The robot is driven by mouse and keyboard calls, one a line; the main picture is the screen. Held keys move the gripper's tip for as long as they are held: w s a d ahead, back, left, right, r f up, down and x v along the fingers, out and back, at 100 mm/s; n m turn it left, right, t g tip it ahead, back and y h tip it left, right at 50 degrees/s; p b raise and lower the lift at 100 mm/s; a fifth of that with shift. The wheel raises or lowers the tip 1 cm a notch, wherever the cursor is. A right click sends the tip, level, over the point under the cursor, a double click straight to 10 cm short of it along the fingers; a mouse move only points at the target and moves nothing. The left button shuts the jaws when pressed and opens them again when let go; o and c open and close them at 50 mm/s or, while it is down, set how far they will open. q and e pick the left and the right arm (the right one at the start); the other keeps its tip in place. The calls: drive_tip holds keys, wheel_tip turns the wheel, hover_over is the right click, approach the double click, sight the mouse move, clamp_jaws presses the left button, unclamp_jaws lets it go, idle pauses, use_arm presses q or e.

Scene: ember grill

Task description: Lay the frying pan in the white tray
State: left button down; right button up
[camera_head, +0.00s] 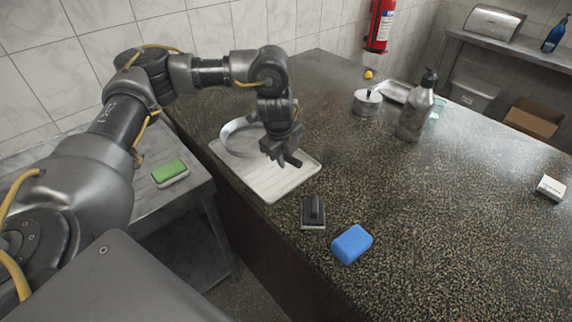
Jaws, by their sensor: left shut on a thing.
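The white tray (270,187) lies on the speckled counter near its left edge, with ribs on its bare front part. The silver frying pan (236,139) is over the back part of the tray, tilted, with its rim raised. Its dark handle (293,161) shows just beside my left gripper. My left gripper (282,158) is above the tray, shut on the pan's handle. The fingers and wrist hide part of the pan, and I cannot tell whether the pan touches the tray. My right gripper is not in view.
A black-handled scraper (313,213) and a blue sponge (352,244) lie in front of the tray. A green sponge (169,171) sits on the side table. The counter's right is mostly clear.

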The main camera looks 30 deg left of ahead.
use_arm(q)
drive_tip(key=shift+w+f, duration=0.1)
drive_tip(key=shift+w, duration=0.05)
drive_tip(key=shift+x, duration=1.85)
drive_tip(key=shift+s, duration=0.25)
drive_tip(key=c, duration=1.3)
unclamp_jaws()
